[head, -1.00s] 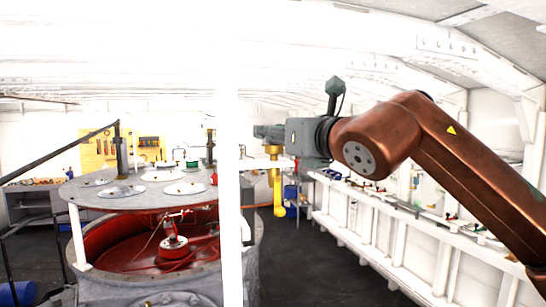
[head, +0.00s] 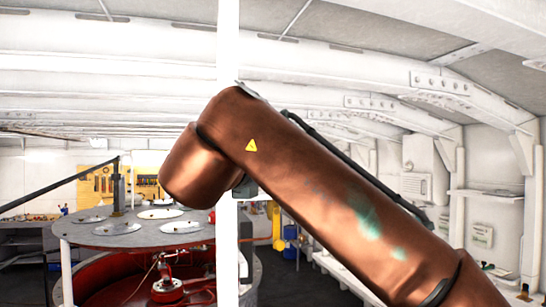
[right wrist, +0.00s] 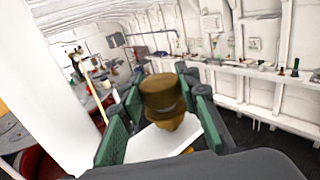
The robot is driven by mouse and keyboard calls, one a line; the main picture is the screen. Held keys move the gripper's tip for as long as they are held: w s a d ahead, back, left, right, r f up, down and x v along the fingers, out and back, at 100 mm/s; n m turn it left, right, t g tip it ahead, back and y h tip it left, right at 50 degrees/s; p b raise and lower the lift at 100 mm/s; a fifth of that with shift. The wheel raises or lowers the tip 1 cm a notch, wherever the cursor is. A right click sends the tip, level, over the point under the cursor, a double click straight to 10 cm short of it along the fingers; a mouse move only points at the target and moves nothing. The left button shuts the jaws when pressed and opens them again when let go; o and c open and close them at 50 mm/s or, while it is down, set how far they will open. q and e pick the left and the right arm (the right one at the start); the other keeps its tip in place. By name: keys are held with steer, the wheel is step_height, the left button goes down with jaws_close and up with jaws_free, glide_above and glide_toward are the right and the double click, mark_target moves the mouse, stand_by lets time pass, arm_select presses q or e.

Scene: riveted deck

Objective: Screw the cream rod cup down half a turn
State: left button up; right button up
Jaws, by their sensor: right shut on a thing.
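In the right wrist view, a brass-brown, cup-shaped piece (right wrist: 163,90) stands between the green-padded fingers of my right gripper (right wrist: 162,108). The gripper is shut on it. A narrower golden part shows below it, with a white surface under that. I see no clearly cream-coloured cup, and I cannot tell if this piece is the rod cup. In the head view my own copper arm hides the right gripper and the piece. My left gripper is in neither view.
A white post (head: 229,40) stands upright close to my right arm. A round grey platform (head: 130,234) with several lids stands at the left over a red interior. A yellow pipe (head: 278,228) shows behind my arm. Long white shelving runs along the right wall.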

steer(key=shift+r+m+g+h+p, duration=0.2)
steer(key=shift+m+g+h+p, duration=0.2)
steer(key=shift+m+h+p, duration=0.45)
steer(key=shift+d+h, duration=0.1)
steer(key=shift+h, duration=0.25)
steer(key=o, duration=1.2)
steer(key=shift+f, duration=0.15)
steer(key=shift+f+b, duration=0.1)
steer(key=shift+b, duration=0.2)
